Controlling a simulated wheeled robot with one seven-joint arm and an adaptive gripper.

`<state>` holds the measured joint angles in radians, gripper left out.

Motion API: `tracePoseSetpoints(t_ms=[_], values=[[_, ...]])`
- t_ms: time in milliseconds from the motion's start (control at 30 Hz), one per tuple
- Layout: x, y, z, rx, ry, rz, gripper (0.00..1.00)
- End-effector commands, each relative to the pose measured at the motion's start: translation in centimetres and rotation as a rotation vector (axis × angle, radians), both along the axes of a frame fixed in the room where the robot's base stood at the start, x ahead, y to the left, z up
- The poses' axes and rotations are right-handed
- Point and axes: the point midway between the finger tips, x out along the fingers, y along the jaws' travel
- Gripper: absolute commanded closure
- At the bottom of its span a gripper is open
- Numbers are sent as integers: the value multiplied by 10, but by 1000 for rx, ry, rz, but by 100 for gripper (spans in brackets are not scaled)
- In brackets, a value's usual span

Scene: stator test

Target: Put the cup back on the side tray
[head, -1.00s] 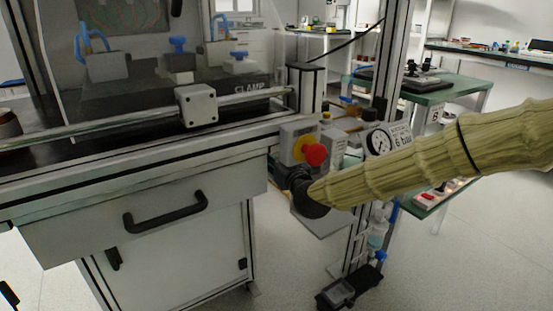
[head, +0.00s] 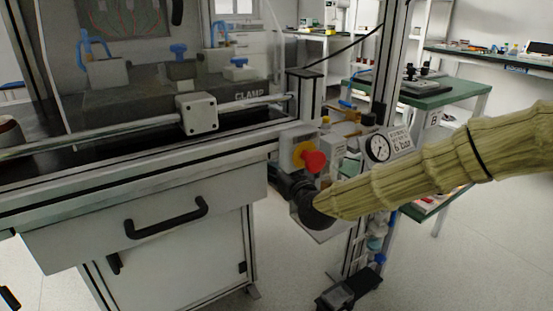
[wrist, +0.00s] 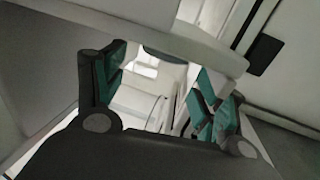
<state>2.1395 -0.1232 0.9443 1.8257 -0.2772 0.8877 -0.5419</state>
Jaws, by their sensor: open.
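I cannot make out the cup for certain in either view. A pale tray-like plate (head: 328,231) shows under the red stop button in the head view, partly hidden behind my arm; I cannot tell if anything stands on it. My gripper (wrist: 163,68) is open in the wrist view, with teal pads on both fingers. A pale rounded bar or edge (wrist: 180,42) crosses in front of the fingers, with a dark disc-like shape under it. I cannot tell what these are, or whether the fingers touch them. The head view does not show the fingertips.
The red stop button (head: 314,161) and the pressure gauge (head: 379,147) are close to my arm. The bench has a drawer handle (head: 166,218) at its front. A brown and white round object (head: 9,132) is cut off at the left edge. Open floor lies at the right.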

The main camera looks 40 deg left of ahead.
Motion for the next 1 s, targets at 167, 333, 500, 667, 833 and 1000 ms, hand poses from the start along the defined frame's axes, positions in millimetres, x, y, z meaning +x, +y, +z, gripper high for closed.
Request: tracePoseSetpoints(t_ms=[167, 333, 500, 667, 833, 1000], values=[[-19, -29, 4, -2, 2, 1, 29], [-36, -53, 3, -1, 3, 1, 29], [-47, -71, 2, 0, 1, 0, 29], [-52, -78, 1, 1, 1, -1, 29], [-53, -80, 0, 1, 1, 0, 29], [-53, -80, 0, 1, 1, 0, 29]])
